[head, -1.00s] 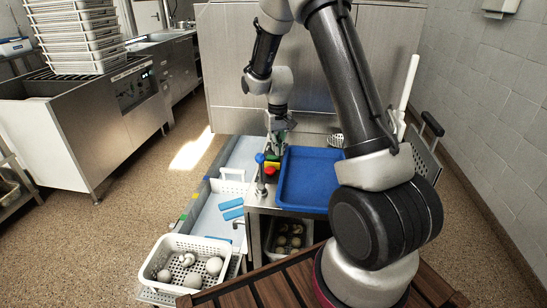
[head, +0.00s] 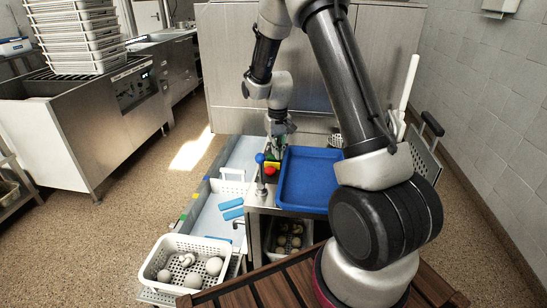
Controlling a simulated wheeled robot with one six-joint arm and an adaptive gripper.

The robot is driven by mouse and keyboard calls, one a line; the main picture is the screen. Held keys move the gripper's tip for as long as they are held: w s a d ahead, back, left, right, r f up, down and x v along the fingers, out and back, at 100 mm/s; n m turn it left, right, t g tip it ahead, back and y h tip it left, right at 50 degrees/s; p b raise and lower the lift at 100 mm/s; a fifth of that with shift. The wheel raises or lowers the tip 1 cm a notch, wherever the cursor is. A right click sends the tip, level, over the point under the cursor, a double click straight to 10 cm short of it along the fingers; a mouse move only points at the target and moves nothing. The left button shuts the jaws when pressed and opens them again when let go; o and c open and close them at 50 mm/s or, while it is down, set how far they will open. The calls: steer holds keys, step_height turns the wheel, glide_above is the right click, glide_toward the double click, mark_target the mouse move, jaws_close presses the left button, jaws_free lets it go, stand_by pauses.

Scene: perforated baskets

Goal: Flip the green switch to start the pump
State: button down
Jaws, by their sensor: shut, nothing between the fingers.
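My gripper (head: 277,147) points down over the back left corner of the steel stand, beside the blue tray. It is shut and empty. Just below the fingertips is a small green part (head: 273,157), probably the green switch, next to a red knob (head: 270,170). The fingers and the knob partly hide it, so I cannot tell its position or whether the fingers touch it. A blue ball-topped lever (head: 260,158) stands just left of it.
A blue tray (head: 309,205) lies on the stand to the right. A white perforated basket (head: 205,284) with several pale round items stands at the front left. A trough with two blue blocks (head: 230,204) runs along the left. Stacked baskets (head: 78,45) stand on the far counter.

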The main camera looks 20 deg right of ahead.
steer(key=shift+r, duration=3.45)
